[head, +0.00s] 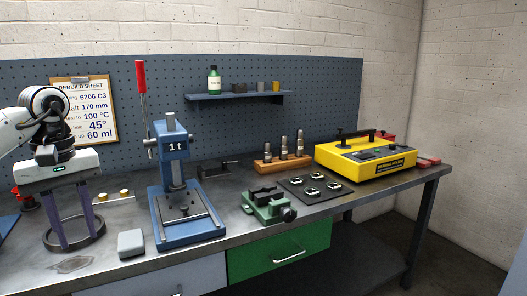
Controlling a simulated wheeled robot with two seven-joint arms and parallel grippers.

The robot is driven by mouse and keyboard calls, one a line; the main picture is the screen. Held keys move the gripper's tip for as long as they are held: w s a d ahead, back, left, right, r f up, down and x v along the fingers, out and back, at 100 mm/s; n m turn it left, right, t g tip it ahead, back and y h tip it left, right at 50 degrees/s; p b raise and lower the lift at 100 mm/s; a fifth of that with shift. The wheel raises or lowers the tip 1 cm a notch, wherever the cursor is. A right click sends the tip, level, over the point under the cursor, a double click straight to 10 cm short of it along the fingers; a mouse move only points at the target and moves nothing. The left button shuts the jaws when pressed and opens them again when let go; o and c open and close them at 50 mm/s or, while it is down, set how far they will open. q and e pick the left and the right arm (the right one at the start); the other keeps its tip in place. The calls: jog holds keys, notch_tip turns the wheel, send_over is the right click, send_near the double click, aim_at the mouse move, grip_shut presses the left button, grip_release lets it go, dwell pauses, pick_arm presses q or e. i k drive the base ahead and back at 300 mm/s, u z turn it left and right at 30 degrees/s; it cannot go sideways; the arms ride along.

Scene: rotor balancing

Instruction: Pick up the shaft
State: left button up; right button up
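Several stepped metal shafts (283,146) stand upright in a wooden rack (268,166) towards the back of the bench, right of the press. Which one the task means I cannot tell. My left gripper (79,244) is at the far left, far from the rack. It points down with its two purple fingers spread apart and no shaft between them. Its fingertips are low, at a dark ring (73,246) on the bench; whether they touch it I cannot tell. My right gripper is out of view.
A blue press (184,227) stands between my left gripper and the rack. A green vise (268,206), a dark mat (316,195) with several bearings and a yellow case (365,160) lie to the right. A grey block (131,243) sits near the front edge. A shelf (235,97) hangs behind.

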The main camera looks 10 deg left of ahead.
aim_at(299, 141)
jog(key=z, duration=0.75)
jog(key=i, duration=3.15)
jog(key=u, duration=0.55)
